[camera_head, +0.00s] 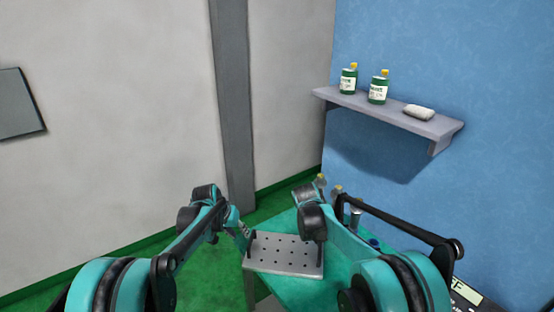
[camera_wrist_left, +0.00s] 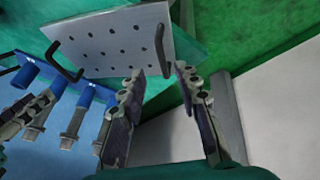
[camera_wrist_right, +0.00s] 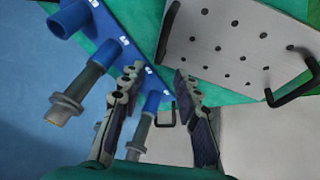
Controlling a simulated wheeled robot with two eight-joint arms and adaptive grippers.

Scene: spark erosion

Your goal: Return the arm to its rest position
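My left gripper (camera_head: 243,238) hangs beside the left edge of a grey perforated plate (camera_head: 285,254). In the left wrist view, its two fingers (camera_wrist_left: 160,74) stand apart with nothing between them; the plate (camera_wrist_left: 110,40) with black handles lies beyond. My right arm (camera_head: 345,240) comes in from the right and bends near the plate's right end, hiding its own gripper in the head view. In the right wrist view, the right gripper's fingers (camera_wrist_right: 160,76) are apart and empty, with the plate (camera_wrist_right: 235,45) to the right.
The plate rests on a teal table (camera_head: 305,293). A blue rack (camera_wrist_right: 120,35) holds several grey tool holders (camera_wrist_right: 82,85) near the right gripper. A wall shelf (camera_head: 395,112) carries two green bottles (camera_head: 348,80) (camera_head: 378,90) and a white block (camera_head: 419,111). Green floor (camera_head: 205,270) is clear left.

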